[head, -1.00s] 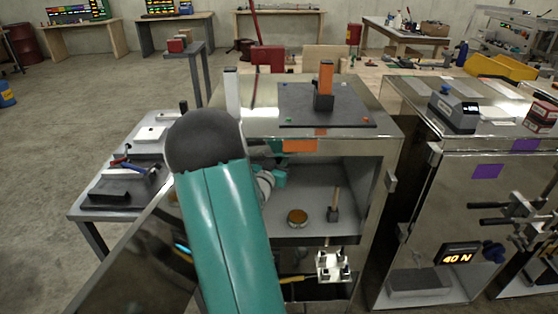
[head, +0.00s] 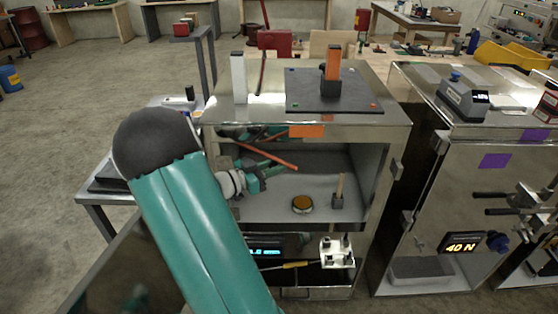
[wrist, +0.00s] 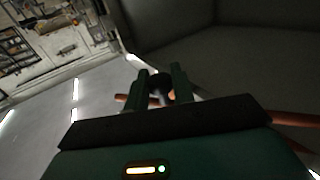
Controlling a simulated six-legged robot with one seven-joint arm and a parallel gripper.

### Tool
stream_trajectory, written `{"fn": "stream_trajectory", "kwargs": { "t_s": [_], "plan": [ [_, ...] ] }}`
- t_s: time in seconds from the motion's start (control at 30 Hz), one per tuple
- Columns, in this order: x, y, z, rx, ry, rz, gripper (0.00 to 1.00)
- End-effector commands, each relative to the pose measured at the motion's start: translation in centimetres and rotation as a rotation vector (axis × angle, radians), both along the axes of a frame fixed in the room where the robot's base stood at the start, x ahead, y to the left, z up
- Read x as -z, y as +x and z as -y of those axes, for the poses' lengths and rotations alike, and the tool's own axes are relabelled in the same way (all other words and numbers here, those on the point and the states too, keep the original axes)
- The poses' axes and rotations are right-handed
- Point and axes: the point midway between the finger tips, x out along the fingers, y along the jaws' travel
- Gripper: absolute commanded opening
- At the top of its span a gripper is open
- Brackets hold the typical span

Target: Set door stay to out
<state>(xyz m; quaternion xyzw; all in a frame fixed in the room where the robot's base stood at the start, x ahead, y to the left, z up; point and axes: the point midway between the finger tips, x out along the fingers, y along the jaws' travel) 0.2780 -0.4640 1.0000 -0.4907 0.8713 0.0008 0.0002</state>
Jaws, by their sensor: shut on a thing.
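An orange-brown rod (head: 268,156), which I take to be the door stay, slants through the upper part of the open cabinet bay (head: 330,165). My gripper (head: 290,166) is inside the bay, reaching in from the left beside the rod. In the wrist view my gripper's two fingers (wrist: 160,88) are closed around a dark rounded piece (wrist: 159,82). Parts of the rod (wrist: 290,118) show on both sides of the fingers. The fingers and my gripper body hide the exact contact. The open door (head: 115,262) is a dark reflective panel at lower left, partly behind my arm.
A round amber-topped puck (head: 302,204) and a small post (head: 339,192) stand on the bay floor. A white fixture (head: 337,252) sits below. A black plate with an orange-handled block (head: 333,70) is on the cabinet top. Another cabinet (head: 470,200) stands right.

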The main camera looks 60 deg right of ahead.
Motion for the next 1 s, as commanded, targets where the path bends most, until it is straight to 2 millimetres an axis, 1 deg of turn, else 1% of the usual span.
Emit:
{"fn": "stream_trajectory", "kwargs": {
  "t_s": [0.1,0.23,0.67,0.7,0.77,1.0],
  "plan": [
    [-0.09,0.24,-0.72,0.039,-0.003,0.001,0.00],
    [-0.13,0.29,-1.13,0.066,-0.003,0.001,0.00],
    [-0.18,0.31,-1.26,0.075,-0.005,0.000,0.00],
    [-0.18,0.31,-1.26,0.075,-0.005,0.000,0.32],
    [-0.16,0.30,-1.27,0.075,-0.004,0.001,0.44],
    [-0.09,0.28,-1.28,0.075,-0.003,0.001,0.44]
  ]
}}
